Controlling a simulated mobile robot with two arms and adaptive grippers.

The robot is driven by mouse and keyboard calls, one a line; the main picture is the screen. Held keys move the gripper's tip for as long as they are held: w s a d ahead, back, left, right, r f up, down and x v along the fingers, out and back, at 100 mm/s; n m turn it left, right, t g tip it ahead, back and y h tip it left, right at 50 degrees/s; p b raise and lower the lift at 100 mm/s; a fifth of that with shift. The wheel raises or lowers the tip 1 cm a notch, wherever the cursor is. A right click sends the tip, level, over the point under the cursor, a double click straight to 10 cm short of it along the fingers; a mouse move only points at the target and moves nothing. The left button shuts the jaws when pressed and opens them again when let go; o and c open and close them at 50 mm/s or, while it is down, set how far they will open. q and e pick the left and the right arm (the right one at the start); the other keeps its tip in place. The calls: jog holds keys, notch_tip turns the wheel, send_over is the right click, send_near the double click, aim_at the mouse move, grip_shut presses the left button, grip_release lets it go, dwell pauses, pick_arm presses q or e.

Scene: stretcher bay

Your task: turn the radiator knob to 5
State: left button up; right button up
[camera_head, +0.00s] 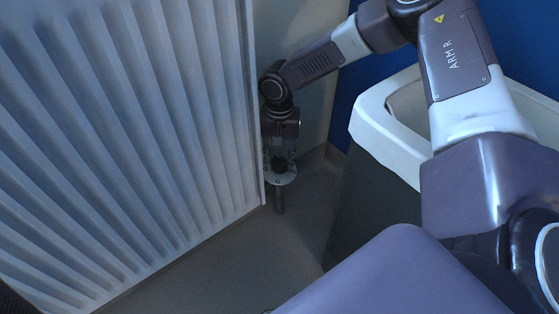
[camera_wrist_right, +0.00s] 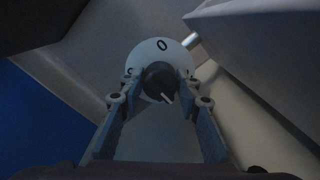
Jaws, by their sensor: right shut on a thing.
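The radiator (camera_head: 120,130) is a white ribbed panel at the left in the head view. Its knob (camera_wrist_right: 157,80) is dark and round, with a pale pointer mark towards the lower right of the picture. Behind it is a white dial (camera_wrist_right: 150,56) with a 0 at the top; the other numbers are mostly hidden or too small to read. My right gripper (camera_wrist_right: 160,94) is shut on the knob, one finger on each side. In the head view the right gripper (camera_head: 280,155) reaches down beside the radiator's right edge, above the white dial (camera_head: 284,178). My left gripper is not in view.
A white-rimmed bin (camera_head: 372,133) with a dark body stands right of the radiator, close beside my right arm. A blue wall (camera_head: 350,75) is behind it. Bare grey floor (camera_head: 235,255) lies in front of the radiator.

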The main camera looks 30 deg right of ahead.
aim_at(279, 158)
jog(key=shift+w+m, duration=0.1)
jog(key=shift+m, duration=0.6)
jog(key=o, duration=1.2)
jog(key=shift+c, duration=0.2)
jog(key=shift+r, duration=0.1)
notch_tip(279, 158, up, 12)
